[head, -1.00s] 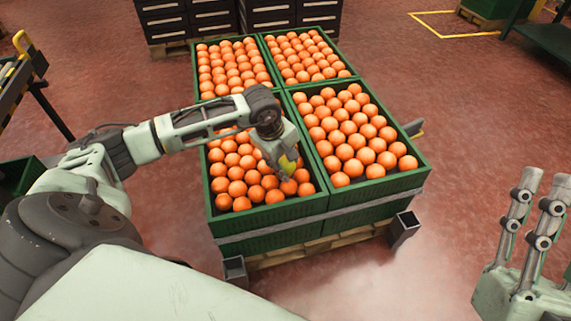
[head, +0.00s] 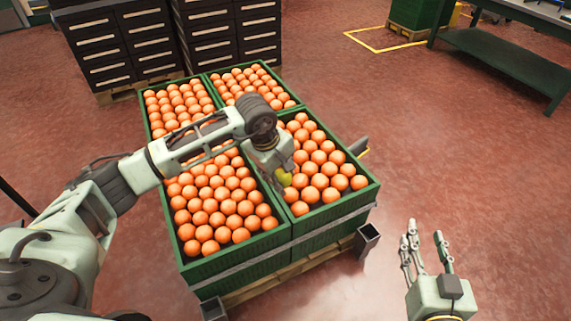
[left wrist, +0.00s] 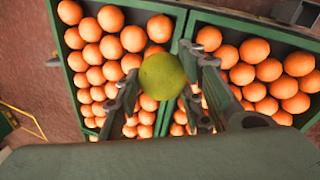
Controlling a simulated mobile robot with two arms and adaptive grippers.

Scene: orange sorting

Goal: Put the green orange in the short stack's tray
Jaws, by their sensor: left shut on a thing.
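The green orange (head: 284,179) is yellow-green and held in my left gripper (head: 282,183), above the wall between the two front crates. In the left wrist view the green orange (left wrist: 162,76) sits between the two fingers of my left gripper (left wrist: 160,90), with the orange-filled crates below it. My right gripper (head: 427,250) is at the lower right, fingers spread, empty and over open floor. I cannot tell which thing is the short stack's tray.
Green crates of oranges, front left (head: 228,261) and front right (head: 344,205), stand on a pallet with two more crates behind. Black drawer stacks (head: 118,52) stand at the back left. A green bench (head: 500,50) is at the back right. The floor between is clear.

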